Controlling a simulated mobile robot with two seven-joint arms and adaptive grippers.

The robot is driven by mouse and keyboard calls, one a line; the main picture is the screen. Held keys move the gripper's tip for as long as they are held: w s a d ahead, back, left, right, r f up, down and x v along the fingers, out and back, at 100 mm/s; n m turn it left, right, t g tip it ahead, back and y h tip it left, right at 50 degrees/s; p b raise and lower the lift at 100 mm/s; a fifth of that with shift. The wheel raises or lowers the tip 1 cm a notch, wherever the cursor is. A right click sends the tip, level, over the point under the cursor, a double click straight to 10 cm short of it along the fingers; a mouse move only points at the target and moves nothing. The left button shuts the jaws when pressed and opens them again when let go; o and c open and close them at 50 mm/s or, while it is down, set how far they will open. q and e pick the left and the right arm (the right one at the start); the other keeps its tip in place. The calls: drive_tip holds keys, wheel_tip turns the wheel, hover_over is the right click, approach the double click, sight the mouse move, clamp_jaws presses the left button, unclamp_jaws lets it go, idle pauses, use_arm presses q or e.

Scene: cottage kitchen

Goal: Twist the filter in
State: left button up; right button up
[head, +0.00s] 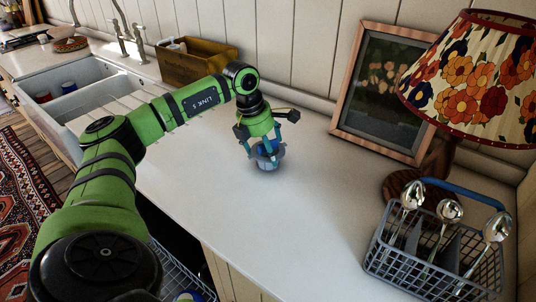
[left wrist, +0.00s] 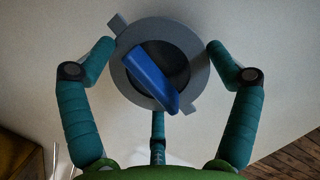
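The filter (head: 267,160) stands on the white worktop. It is a round grey piece with small side tabs and a blue bar-shaped handle across its top. In the left wrist view the blue handle (left wrist: 152,78) lies slantwise inside the grey ring (left wrist: 198,72). My left gripper (head: 264,150) is right over the filter, fingers pointing down. In the left wrist view its teal fingers (left wrist: 160,50) are spread on either side of the ring, with a third finger below. They stand clear of the blue handle; whether the tips touch the ring I cannot tell. My right gripper is out of view.
A wire basket with spoons (head: 437,245) stands at the front right. A lamp (head: 478,75) and a framed picture (head: 383,95) are behind it. A wooden box (head: 197,65) and a sink (head: 75,112) are at the left. The worktop (head: 310,205) between is clear.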

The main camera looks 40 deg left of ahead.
use_arm(q)
drive_tip(key=c, duration=0.5)
drive_tip(key=shift+s+f, duration=0.1)
drive_tip(key=shift+s, duration=0.05)
drive_tip(key=shift+c, duration=0.8)
drive_tip(key=r, duration=0.3)
drive_tip(key=r+b, duration=0.1)
drive_tip(key=shift+w+r, duration=0.15)
drive_tip(key=shift+w, duration=0.1)
drive_tip(key=c, duration=0.3)
drive_tip(key=d+r, duration=0.2)
drive_tip(key=d, duration=0.1)
drive_tip(key=w+d+r+b, duration=0.1)
drive_tip(key=d+r, duration=0.1)
drive_tip(key=d, duration=0.2)
drive_tip(key=d+r, duration=0.3)
drive_tip(key=d, duration=0.1)
drive_tip(key=shift+w+d, duration=0.25)
drive_tip(key=shift+w, duration=0.15)
